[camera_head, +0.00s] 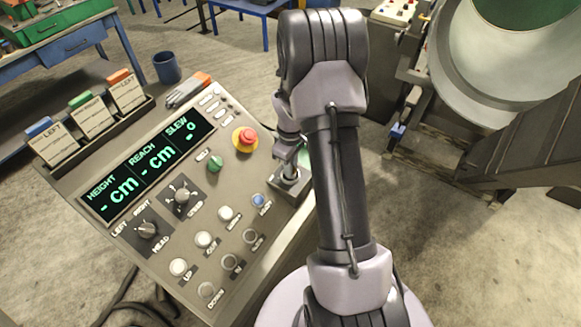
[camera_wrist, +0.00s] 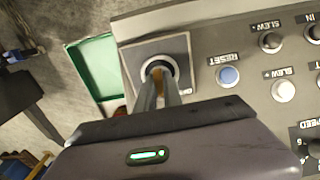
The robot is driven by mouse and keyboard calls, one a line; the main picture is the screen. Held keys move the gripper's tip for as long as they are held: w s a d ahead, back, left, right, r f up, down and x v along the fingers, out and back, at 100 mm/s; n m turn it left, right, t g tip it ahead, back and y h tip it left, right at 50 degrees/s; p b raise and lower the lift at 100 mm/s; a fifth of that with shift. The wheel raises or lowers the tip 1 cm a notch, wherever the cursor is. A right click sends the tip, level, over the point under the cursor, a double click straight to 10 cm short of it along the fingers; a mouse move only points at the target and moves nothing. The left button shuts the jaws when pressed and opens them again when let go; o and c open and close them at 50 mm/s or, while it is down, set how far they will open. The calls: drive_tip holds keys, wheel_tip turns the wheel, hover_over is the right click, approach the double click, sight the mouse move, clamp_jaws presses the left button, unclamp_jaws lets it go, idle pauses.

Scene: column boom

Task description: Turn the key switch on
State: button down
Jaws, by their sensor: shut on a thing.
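In the head view the plate (camera_head: 291,187) shows partly below my gripper (camera_head: 289,172). In the wrist view my gripper (camera_wrist: 160,78) reaches down to the collar with its two fingers close together. It is shut on the key, which is mostly hidden between the fingers. The switch's turn position cannot be read. The console display (camera_head: 146,165) shows only dashes for height, reach and slew.
A blue reset button (camera_wrist: 228,76) sits beside the switch plate. A green tray (camera_wrist: 95,68) lies beyond the console edge.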

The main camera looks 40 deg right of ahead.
drive_tip(key=shift+m+b, duration=0.75)
drive_tip(key=shift+m, duration=1.55)
drive_tip(key=shift+w+r+m+b, duration=0.1)
drive_tip(key=shift+m+b, duration=0.55)
drive_tip(key=shift+m, duration=0.75)
drive_tip(key=c, duration=1.5)
unclamp_jaws()
drive_tip(key=shift+o, duration=0.2)
wheel_tip(320, 180, up, 17)
drive_tip(key=p, duration=0.3)
drive_tip(key=shift+r+p, duration=0.15)
drive_tip(key=shift+p, duration=0.25)
